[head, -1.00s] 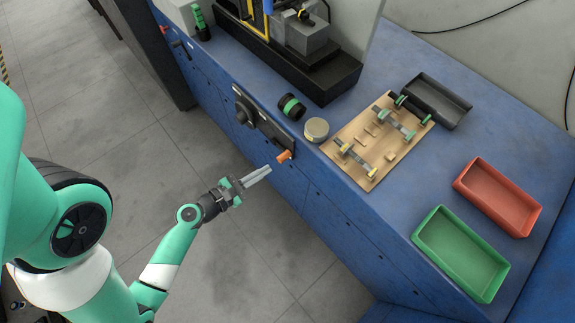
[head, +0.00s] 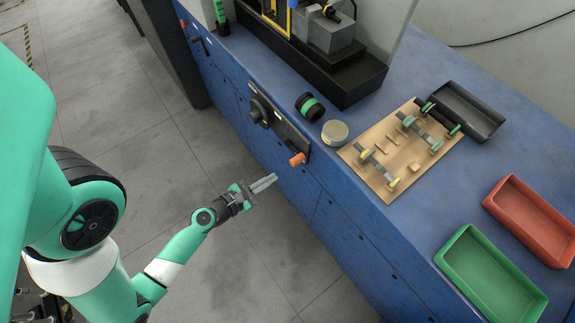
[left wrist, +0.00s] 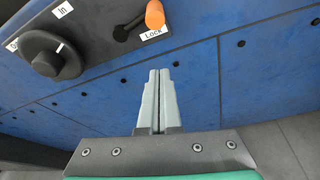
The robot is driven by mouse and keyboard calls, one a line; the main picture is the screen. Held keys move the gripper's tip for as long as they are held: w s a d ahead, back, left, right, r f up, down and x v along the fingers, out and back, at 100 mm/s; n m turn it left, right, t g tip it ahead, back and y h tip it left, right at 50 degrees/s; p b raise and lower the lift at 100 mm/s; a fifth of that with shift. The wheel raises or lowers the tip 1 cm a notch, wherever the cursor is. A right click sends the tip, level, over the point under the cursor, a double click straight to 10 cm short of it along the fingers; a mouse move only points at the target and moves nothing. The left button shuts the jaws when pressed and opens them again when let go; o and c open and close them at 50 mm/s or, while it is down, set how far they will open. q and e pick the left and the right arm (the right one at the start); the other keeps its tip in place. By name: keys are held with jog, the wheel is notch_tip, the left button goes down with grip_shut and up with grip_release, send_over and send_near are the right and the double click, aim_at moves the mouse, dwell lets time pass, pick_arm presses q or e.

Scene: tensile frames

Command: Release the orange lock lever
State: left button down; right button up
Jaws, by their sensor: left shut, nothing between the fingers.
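The orange lock lever (head: 298,159) sticks out from a dark control panel (head: 279,127) on the front of the blue bench. In the left wrist view the lever (left wrist: 155,14) is at the top, above a label reading "Lock" (left wrist: 151,33). My left gripper (head: 274,179) is shut and empty, in front of the bench face. It is apart from the lever, to its left and lower in the head view. In the left wrist view its fingertips (left wrist: 159,74) lie together below the lever. My right gripper is in neither view.
A round black knob (left wrist: 42,55) sits left of the lever on the panel, by a label "In" (left wrist: 63,10). On the bench are a wooden board with specimens (head: 405,153), a round tin (head: 335,132), a red tray (head: 530,222) and a green tray (head: 490,277).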

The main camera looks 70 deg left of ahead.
pick_arm(q)
jog(key=w+a+r+p, duration=0.1)
jog(key=w+a+p, duration=0.1)
jog(key=w+p, duration=0.3)
jog(key=shift+w+r, duration=0.35)
jog(key=shift+w, duration=0.45)
